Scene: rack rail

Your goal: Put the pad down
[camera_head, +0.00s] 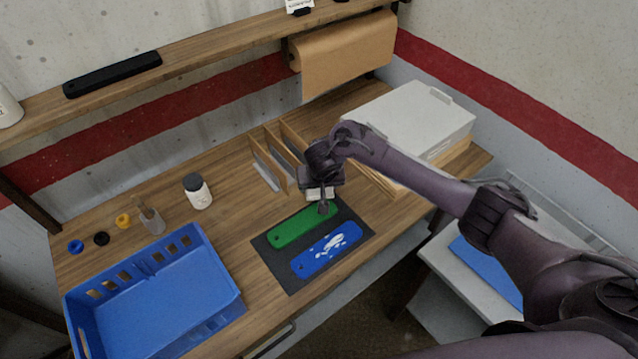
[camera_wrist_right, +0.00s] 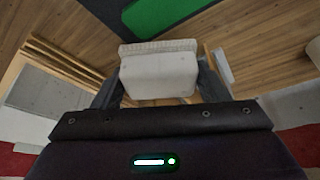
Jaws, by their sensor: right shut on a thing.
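My right gripper (camera_head: 322,190) is shut on a white pad (camera_wrist_right: 158,72), with one finger on each side of it in the right wrist view. The pad's pale edge (camera_head: 320,195) also shows below the gripper in the head view. The gripper is at the far end of a green plate (camera_head: 300,228); I cannot tell how high the pad is above the bench. The green plate lies on a dark mat (camera_head: 275,265). A blue plate (camera_head: 312,262) with white patches lies beside it on the same mat. My left gripper is not in view.
A blue crate (camera_head: 232,312) stands at the left front. A white jar (camera_head: 198,192), a small cup (camera_head: 152,221) and several coloured rings sit behind it. Wooden dividers (camera_head: 270,150) and a white case (camera_head: 410,110) stand beyond the gripper. Bare bench lies left of the mat.

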